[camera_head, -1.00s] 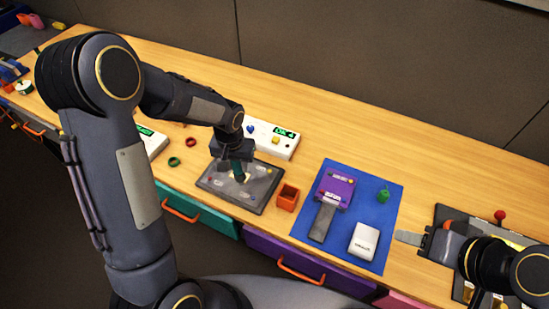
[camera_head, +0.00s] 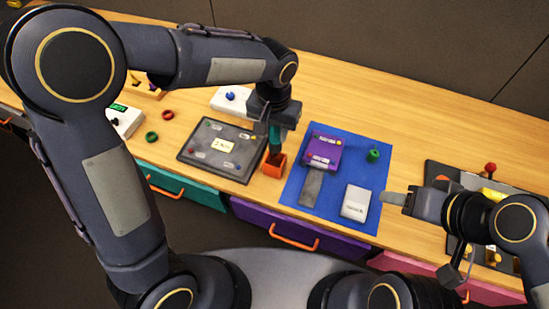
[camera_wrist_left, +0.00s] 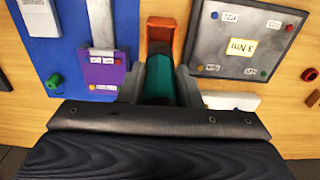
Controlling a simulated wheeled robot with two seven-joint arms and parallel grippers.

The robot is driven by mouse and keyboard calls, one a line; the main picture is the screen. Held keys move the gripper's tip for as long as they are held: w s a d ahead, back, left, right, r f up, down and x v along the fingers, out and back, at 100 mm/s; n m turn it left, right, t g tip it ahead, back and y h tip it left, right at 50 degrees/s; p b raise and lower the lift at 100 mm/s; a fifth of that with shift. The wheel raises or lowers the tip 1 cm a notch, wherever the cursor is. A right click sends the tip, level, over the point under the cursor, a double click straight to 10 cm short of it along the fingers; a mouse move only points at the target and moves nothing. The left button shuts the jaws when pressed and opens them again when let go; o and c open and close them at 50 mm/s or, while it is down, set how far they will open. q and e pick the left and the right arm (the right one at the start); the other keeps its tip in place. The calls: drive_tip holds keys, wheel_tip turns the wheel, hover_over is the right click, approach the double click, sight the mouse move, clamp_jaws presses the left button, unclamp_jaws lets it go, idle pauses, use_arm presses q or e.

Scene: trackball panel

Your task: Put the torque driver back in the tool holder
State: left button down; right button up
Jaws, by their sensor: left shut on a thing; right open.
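My left gripper (camera_head: 276,122) is shut on the torque driver (camera_head: 277,142), which has a teal-green handle and a dark lower end. The driver also shows between the fingers in the left wrist view (camera_wrist_left: 160,78). The tool holder (camera_head: 274,165) is a small orange open box on the table, and it also shows in the left wrist view (camera_wrist_left: 160,30). The driver's lower end is at the holder's opening in the head view; how far inside it is I cannot tell. My right gripper (camera_head: 400,198) is open and empty at the right, near the blue mat.
A grey panel plate (camera_head: 190,151) with a yellow label lies left of the holder. A blue mat (camera_head: 372,175) to the right carries a purple device (camera_head: 322,148), a white box (camera_head: 356,202) and a green knob (camera_head: 373,155). Green (camera_head: 151,137) and red (camera_head: 168,114) rings lie further left.

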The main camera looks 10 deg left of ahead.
sight(274, 148)
use_arm(q)
wheel_tip(274, 148, down, 8)
drive_tip(key=shift+w+r+p, duration=0.1)
drive_tip(key=shift+r+p, duration=0.15)
drive_tip(key=shift+p, duration=0.1)
drive_tip(key=shift+f, duration=0.2)
drive_tip(key=c, duration=1)
unclamp_jaws()
drive_tip(key=shift+c, duration=0.2)
drive_tip(key=shift+r, duration=0.1)
drive_tip(key=shift+s+a+r+b, duration=0.1)
drive_tip(key=shift+s+r+b, duration=0.1)
drive_tip(key=shift+r, duration=2.9)
drive_tip(key=shift+s+a+r+b, duration=0.1)
drive_tip(key=shift+r+b, duration=0.05)
drive_tip(key=shift+r, duration=2.9)
